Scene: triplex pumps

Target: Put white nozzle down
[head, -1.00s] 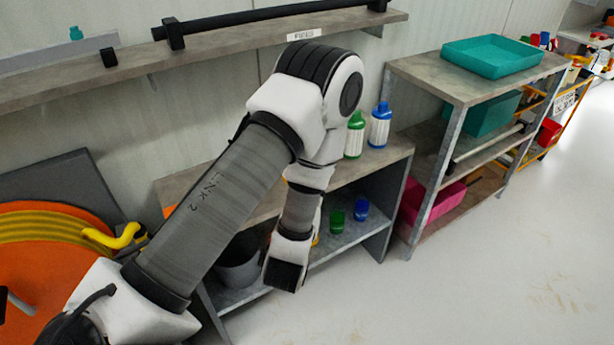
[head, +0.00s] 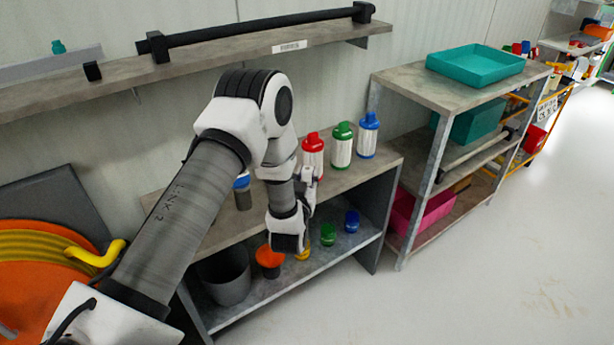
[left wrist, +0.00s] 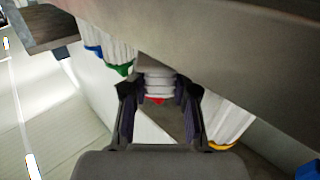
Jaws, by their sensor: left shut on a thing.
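The white nozzle (left wrist: 157,72) is between the fingers of my left gripper (left wrist: 160,88) in the left wrist view. In the head view the white nozzle (head: 307,174) shows as a small pale piece at the tip of my left gripper (head: 307,189), above the front part of the workbench top and in front of the red-capped bottle. The gripper is shut on it. I cannot tell whether the nozzle touches the bench top. My right gripper is not in view.
Red-capped (head: 313,155), green-capped (head: 342,146) and blue-capped (head: 367,136) bottles stand on the bench top (head: 380,165). A yellow-capped bottle (left wrist: 228,125) shows in the wrist view. Below are a grey bin (head: 226,280) and coloured nozzles. A wall shelf (head: 215,55) runs above.

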